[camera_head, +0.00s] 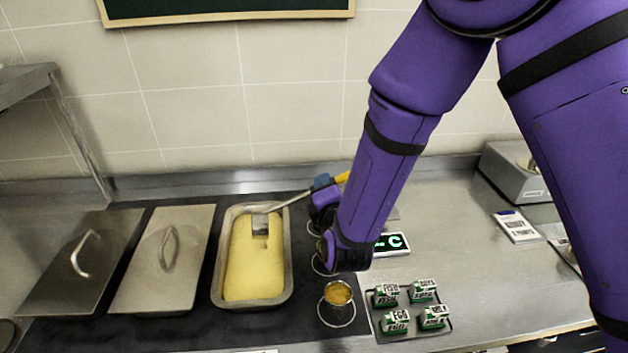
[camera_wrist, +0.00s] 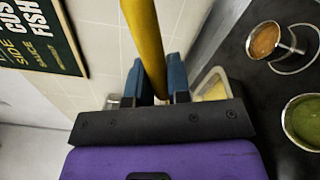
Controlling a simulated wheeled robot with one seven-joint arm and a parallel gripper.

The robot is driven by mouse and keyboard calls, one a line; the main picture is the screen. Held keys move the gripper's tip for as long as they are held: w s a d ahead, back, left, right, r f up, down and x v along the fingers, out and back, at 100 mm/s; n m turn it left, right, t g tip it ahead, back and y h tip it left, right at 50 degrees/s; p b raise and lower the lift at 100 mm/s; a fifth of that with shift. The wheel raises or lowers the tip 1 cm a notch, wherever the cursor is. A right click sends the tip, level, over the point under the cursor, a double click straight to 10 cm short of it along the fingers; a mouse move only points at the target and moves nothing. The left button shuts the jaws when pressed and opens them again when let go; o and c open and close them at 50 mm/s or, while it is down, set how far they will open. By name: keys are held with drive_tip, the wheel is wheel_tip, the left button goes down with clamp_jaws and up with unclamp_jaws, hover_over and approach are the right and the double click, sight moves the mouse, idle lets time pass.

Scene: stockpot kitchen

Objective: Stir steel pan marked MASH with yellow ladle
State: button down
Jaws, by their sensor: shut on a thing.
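The steel pan (camera_head: 288,285) of smooth pale-yellow mash (camera_head: 252,265) sits left of centre in the head view, uncovered; no MASH marking is readable. A corner of it shows in the wrist view (camera_wrist: 222,76). My gripper (camera_head: 322,181) is shut on the yellow ladle's handle (camera_head: 343,177), right of the pan and beyond its right rim. In the wrist view the handle (camera_wrist: 147,45) stands between the blue fingers (camera_wrist: 160,82). The ladle's steel shaft slopes left to its head (camera_head: 260,224), over the far half of the mash. I cannot tell how deep the head sits.
Two lidded pans (camera_head: 163,260) (camera_head: 78,262) stand to the left. A small pot of orange sauce (camera_head: 338,293) stands near my forearm; a green one (camera_wrist: 303,122) shows in the wrist view. A tray of several small labelled blocks (camera_head: 408,310) lies to the right. A tiled wall rises behind.

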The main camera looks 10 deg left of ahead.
drive_tip(key=shift+w+d+f+m, duration=0.15)
drive_tip(key=shift+d+f+m, duration=0.35)
drive_tip(key=shift+f, duration=0.2)
drive_tip(key=shift+w+d+f+m, duration=0.2)
drive_tip(key=shift+d+f+m, duration=0.25)
drive_tip(key=shift+f, duration=0.2)
drive_tip(key=shift+w+d+f+m, duration=0.15)
drive_tip(key=shift+d+f+m, duration=0.25)
drive_tip(key=shift+f+m, duration=0.25)
drive_tip(key=shift+f, duration=0.1)
idle(0.6)
